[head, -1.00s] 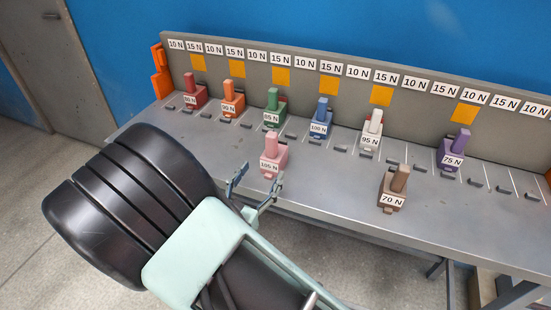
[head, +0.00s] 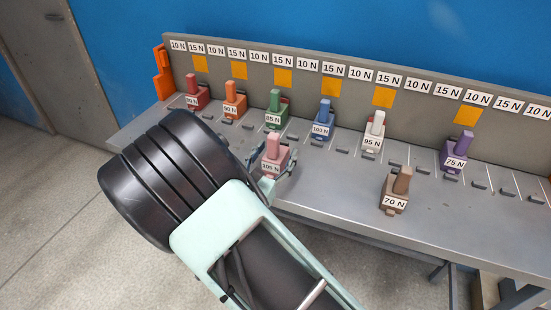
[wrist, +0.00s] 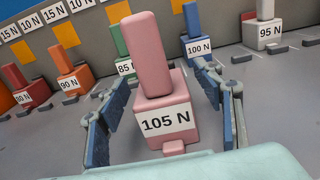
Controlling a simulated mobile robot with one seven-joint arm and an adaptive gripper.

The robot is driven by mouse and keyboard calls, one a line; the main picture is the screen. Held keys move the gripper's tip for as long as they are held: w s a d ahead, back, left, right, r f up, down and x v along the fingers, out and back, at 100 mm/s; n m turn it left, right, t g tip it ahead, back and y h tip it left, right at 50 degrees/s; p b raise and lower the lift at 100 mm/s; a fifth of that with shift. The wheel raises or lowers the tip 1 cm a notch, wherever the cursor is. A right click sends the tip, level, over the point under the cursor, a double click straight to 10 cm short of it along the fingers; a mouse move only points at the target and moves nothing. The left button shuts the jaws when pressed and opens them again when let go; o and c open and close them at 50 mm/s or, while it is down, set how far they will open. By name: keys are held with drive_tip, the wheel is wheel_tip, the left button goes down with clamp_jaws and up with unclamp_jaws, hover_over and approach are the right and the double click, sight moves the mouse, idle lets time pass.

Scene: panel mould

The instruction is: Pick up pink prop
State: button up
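The pink prop (head: 273,155), labelled 105 N, stands upright near the front edge of the grey table. In the wrist view the pink prop (wrist: 160,112) fills the middle, with its tall handle leaning slightly left in the picture. My gripper (head: 271,167) is at the prop, with one finger on each side of it. In the wrist view my gripper (wrist: 163,118) shows its blue fingers spread, with gaps between them and the pink block. The gripper is open around the prop and not closed on it.
Red (head: 197,95), orange (head: 234,102), green (head: 275,113), blue (head: 323,122), white (head: 373,135) and purple (head: 458,155) props stand in a row behind. A brown prop (head: 396,190) stands right, near the front edge. A panel with labels (head: 350,85) closes the back.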

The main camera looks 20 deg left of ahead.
drive_tip(key=c, duration=1.5)
drive_tip(key=shift+r, duration=0.1)
